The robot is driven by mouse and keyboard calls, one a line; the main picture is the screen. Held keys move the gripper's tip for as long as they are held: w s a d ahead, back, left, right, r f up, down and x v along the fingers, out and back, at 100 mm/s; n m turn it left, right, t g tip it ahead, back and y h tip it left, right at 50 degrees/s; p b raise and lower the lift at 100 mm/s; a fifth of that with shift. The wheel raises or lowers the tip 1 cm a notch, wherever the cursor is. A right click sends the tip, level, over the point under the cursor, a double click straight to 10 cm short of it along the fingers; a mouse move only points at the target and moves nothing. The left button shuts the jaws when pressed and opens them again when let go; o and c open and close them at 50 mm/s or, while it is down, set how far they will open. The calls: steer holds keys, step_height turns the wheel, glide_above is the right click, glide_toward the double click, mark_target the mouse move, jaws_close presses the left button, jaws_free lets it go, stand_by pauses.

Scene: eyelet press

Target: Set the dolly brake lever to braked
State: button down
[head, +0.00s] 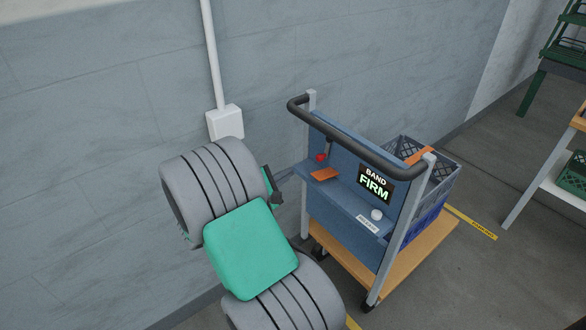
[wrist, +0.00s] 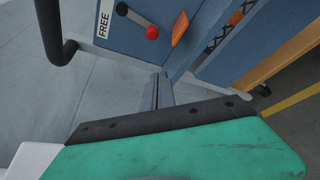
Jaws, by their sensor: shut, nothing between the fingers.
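The brake lever is a short dark arm with a red knob (wrist: 152,32) on the dolly's blue panel (wrist: 135,50). In the head view its red knob (head: 320,157) sits under the handle's left part. A white label reading FREE (wrist: 105,18) stands left of the lever in the wrist view; no braked marking is readable. The lever slants toward lower right there, with the knob right of the label. My gripper (wrist: 163,78) is shut and empty, its narrow grey fingers below the knob and seemingly apart from it. In the head view my gripper (head: 296,168) is left of the panel.
A black push handle (head: 355,135) curves above the panel. An orange piece (head: 325,174) sits beside the knob. A display reads BAND FIRM (head: 375,184), above a white knob (head: 376,214). A crate (head: 430,200) stands behind on the wooden deck (head: 425,250). A wall (head: 100,120) is close behind.

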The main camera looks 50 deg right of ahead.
steer(key=shift+a, duration=0.2)
steer(key=w+a+f+m+t+y, duration=0.15)
steer(key=a+m+y, duration=0.45)
steer(key=a, duration=0.6)
steer(key=s+a+m+y, duration=0.1)
steer(key=s+a+y, duration=0.3)
steer(key=a, duration=0.8)
steer(key=s+a+r+m+y, duration=0.1)
steer(key=s+a+y, duration=0.3)
steer(key=a, duration=0.9)
steer(key=shift+a+r+m+g+y, duration=0.3)
steer(key=shift+g+y, duration=0.05)
steer(key=shift+y, duration=0.25)
steer(key=shift+s+d, duration=0.1)
